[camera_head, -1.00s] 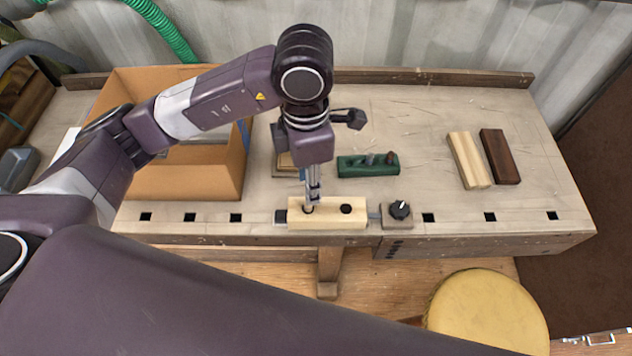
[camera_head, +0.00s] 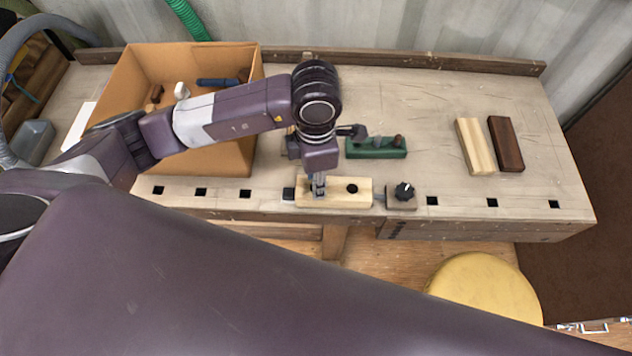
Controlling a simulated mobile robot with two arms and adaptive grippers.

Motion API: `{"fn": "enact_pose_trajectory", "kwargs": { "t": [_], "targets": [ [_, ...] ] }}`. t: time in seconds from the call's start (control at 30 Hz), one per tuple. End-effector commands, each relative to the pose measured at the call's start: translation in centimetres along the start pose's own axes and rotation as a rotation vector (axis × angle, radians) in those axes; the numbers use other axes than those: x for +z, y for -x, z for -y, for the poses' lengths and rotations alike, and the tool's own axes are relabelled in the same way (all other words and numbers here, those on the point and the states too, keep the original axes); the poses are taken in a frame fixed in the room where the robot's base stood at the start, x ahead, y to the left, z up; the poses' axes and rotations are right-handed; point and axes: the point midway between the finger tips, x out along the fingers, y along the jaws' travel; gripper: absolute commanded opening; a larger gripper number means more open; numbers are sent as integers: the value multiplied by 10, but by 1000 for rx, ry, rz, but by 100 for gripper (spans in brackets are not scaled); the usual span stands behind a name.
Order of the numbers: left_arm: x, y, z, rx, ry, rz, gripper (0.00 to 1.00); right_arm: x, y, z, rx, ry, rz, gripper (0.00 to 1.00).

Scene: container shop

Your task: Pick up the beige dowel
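No beige dowel can be made out clearly; my arm and gripper hide part of the area. The block's right hole is empty. My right gripper is out of view.
The block sits at the bench's (camera_head: 430,110) front edge beside a black-knobbed clamp (camera_head: 402,196). An open cardboard box (camera_head: 222,162) with loose items stands left. A pale board (camera_head: 475,146) and a dark board (camera_head: 506,144) lie right. A yellow round stool (camera_head: 485,290) stands in front.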

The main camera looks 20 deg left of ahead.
Motion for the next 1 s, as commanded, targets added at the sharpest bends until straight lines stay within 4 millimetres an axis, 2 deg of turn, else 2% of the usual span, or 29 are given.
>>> {"fn": "enact_pose_trajectory", "kwargs": {
  "t": [0.03, 0.2, 0.53, 0.67, 0.87, 1.0],
  "targets": [
    [0, 0, 0, 0, 0, 0, 20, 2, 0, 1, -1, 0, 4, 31],
    [0, 0, 0, 0, 0, 0, 2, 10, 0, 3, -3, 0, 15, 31],
    [0, 1, 0, 0, 0, 1, 2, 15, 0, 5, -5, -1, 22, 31],
    [1, 7, 0, 0, 0, 2, 2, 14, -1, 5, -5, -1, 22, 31],
    [2, 34, -1, 4, -2, 5, 2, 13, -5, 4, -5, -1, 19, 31],
    [2, 72, -2, 6, -3, 7, 2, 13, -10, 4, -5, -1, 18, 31]
  ]
}}
